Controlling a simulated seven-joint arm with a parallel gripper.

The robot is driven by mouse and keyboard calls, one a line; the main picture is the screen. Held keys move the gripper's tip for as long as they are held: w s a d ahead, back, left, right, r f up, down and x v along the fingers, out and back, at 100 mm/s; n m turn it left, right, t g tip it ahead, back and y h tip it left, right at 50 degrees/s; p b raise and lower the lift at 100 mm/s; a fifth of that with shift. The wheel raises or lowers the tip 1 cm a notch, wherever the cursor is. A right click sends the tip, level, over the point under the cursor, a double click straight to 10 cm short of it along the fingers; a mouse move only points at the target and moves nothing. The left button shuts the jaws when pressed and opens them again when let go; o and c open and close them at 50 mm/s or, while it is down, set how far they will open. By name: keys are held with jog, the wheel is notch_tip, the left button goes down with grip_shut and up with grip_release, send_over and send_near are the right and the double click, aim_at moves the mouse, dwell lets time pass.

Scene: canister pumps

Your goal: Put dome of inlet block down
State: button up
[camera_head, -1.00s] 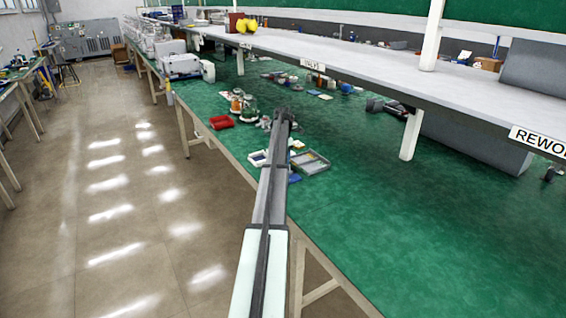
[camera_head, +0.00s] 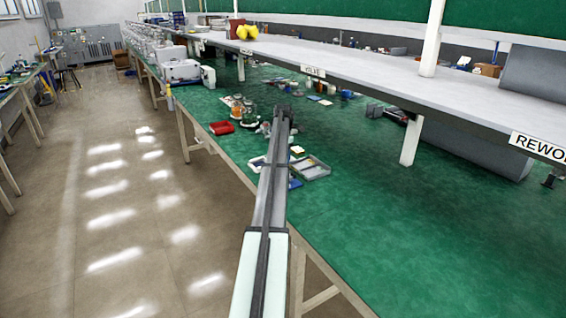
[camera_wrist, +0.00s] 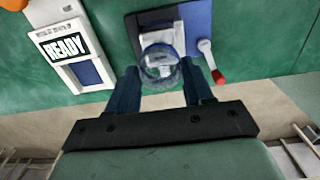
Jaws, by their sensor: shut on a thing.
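A clear round dome (camera_wrist: 160,58) with a bluish rim shows in the wrist view between the two dark blue fingers of my gripper (camera_wrist: 160,68). The fingers are shut on its sides. Under and behind it lies a blue and white piece (camera_wrist: 198,22) with a grey edge on the green bench; I cannot tell whether the dome touches it. In the head view my gripper (camera_head: 284,110) is over the bench, and my arm hides the dome. I cannot pick out the inlet block with certainty.
In the wrist view a white tray marked READY (camera_wrist: 72,55) lies left, and a white lever with a red end (camera_wrist: 211,62) right. In the head view, a grey tray (camera_head: 312,169), a red tray (camera_head: 221,128) and jars (camera_head: 251,116) lie nearby.

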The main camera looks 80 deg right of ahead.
jog(key=r, duration=0.2)
jog(key=w+r, duration=0.1)
jog(key=r, duration=0.2)
jog(key=shift+a+r, duration=0.1)
jog(key=shift+r, duration=0.2)
jog(key=w+f+m, duration=0.5)
jog(key=w, duration=0.5)
jog(key=shift+f+m, duration=1.6)
jog(key=shift+m, duration=0.55)
jog(key=shift+f+m, duration=1.65)
jog(key=shift+m, duration=0.55)
jog(key=shift+f+m, duration=1.6)
jog(key=shift+m, duration=0.55)
jog(key=shift+f, duration=0.15)
jog(key=o, duration=1)
